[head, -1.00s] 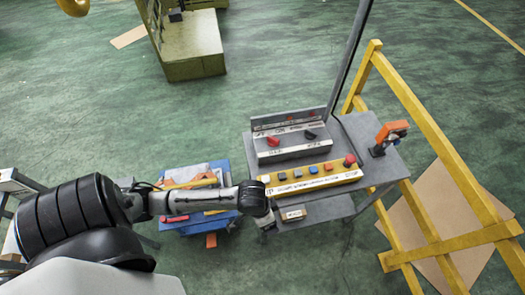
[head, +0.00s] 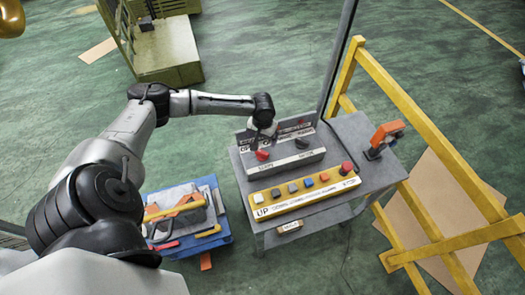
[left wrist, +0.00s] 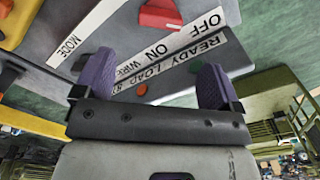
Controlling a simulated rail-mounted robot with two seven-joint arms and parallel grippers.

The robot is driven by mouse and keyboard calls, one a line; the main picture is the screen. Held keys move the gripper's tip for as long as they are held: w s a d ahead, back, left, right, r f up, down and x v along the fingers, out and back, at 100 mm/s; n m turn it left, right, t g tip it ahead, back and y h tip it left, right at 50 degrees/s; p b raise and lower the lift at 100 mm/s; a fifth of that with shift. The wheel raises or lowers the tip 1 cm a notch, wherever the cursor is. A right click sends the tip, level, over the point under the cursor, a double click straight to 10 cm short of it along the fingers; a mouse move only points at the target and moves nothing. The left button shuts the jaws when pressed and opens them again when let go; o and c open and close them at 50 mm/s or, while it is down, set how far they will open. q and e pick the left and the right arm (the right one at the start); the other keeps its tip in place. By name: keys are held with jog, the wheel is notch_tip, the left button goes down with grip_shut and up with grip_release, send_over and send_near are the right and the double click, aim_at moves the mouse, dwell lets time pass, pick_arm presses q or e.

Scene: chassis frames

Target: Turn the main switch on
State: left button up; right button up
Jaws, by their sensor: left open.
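A red rotary knob (head: 262,155) sits at the left of the sloped grey switch box (head: 298,160). It also shows near the top of the left wrist view (left wrist: 159,14), beside a white strip lettered OFF and ON; I cannot tell which word it points at. My left gripper (head: 264,135) is over the back left of the box, close to the knob. In the left wrist view its two purple fingers (left wrist: 155,75) are wide apart with nothing between them, and the knob lies beyond their tips. My right gripper is not in view.
A black knob (head: 303,143) sits right of the red one. A yellow button panel (head: 300,194) lies in front, on the grey table (head: 358,133). An orange-handled device (head: 386,134) stands at right, beyond it a yellow barrier (head: 435,143). A blue crate (head: 218,238) stands at left.

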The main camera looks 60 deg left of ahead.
aim_at(262, 151)
pick_arm(q)
notch_tip(262, 151, down, 10)
jog(key=shift+r, duration=0.1)
dwell(0.4)
jog(key=c, duration=0.9)
